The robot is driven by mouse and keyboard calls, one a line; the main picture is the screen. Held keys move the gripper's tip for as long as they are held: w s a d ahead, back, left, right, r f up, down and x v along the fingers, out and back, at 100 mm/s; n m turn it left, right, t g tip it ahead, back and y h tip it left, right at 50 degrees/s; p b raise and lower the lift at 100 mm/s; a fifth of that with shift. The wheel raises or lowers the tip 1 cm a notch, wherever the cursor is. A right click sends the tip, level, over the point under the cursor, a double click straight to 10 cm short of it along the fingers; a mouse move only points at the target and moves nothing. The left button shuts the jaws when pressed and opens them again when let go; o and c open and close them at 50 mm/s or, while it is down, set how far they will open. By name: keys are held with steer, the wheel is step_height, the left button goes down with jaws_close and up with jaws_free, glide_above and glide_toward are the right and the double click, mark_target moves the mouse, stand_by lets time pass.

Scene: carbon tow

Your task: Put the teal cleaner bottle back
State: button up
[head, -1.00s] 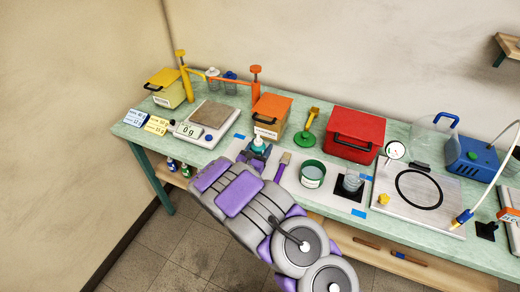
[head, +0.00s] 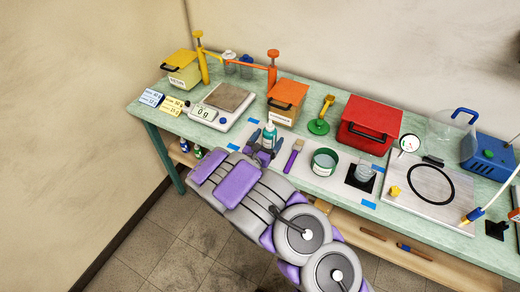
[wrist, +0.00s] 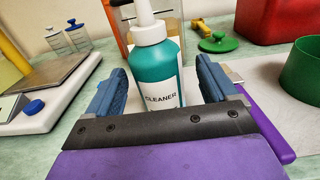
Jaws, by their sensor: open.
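The teal cleaner bottle (head: 269,137) stands upright on the white mat on the green bench. In the wrist view the bottle (wrist: 158,75) has a white nozzle and a label reading CLEANER. My gripper (wrist: 160,85) is open, with one blue-padded finger on each side of the bottle and a visible gap on both sides. In the head view my gripper (head: 263,147) is at the bottle, and my arm hides part of the bench's front edge.
A scale (head: 221,106) stands left of the bottle. A purple-handled brush (head: 293,155) lies close on its right, then a green tub (head: 324,162). An orange box (head: 287,101) is behind. Small bottles (head: 190,149) stand on the shelf below the bench at left.

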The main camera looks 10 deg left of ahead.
steer(key=p+v, duration=0.1)
steer(key=v, duration=0.7)
steer(key=shift+s, duration=0.2)
